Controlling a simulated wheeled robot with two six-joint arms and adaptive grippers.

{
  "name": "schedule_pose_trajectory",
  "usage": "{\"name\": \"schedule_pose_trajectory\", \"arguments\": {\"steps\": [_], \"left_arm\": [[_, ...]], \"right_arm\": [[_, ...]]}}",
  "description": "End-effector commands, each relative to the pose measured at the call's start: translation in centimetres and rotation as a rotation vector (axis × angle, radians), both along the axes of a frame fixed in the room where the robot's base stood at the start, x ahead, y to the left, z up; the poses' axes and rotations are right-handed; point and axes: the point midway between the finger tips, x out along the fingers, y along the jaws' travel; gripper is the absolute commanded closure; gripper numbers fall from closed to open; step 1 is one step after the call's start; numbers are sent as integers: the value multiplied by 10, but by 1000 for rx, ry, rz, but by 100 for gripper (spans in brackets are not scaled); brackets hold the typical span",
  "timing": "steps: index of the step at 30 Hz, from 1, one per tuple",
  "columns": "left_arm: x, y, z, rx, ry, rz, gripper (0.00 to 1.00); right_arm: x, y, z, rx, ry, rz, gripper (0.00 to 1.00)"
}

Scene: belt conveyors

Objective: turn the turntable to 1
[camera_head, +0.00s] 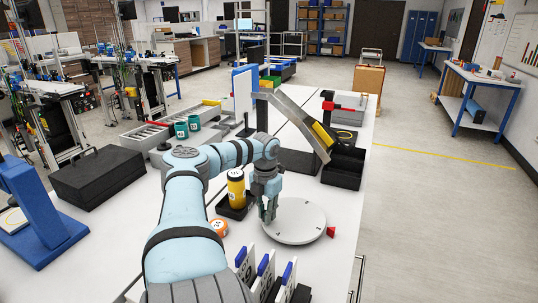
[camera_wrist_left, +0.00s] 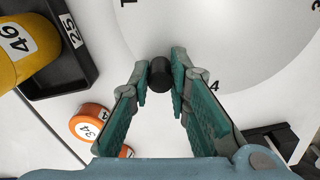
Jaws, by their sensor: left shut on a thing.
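The turntable (camera_head: 297,228) is a round white disc on the white table, just right of my left gripper (camera_head: 268,212). A small red wedge (camera_head: 331,232) sits at its right edge. In the left wrist view the disc (camera_wrist_left: 235,45) fills the top, with several numerals near its rim, some cut off by the frame. A black knob (camera_wrist_left: 160,74) stands near the disc's rim. My left gripper (camera_wrist_left: 160,82) is shut on this knob, a finger on each side. Which numeral faces the wedge is too small to tell. My right gripper is out of view.
A yellow can (camera_head: 236,187) stands in a black tray (camera_head: 222,208) left of the turntable, near an orange puck (camera_head: 218,227). Upright white cards (camera_head: 265,272) stand in front. A chute (camera_head: 298,118) slopes to a black bin (camera_head: 343,170) behind. The table is free right of the wedge.

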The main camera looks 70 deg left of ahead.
Motion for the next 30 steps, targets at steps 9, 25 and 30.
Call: {"name": "schedule_pose_trajectory", "arguments": {"steps": [9,25,30], "left_arm": [[0,-1,0,-4,1,2,73],[7,6,5,25,-26,30,99],[16,29,13,107,-74,119,100]], "right_arm": [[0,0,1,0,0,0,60],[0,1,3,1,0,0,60],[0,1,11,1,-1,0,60]]}}
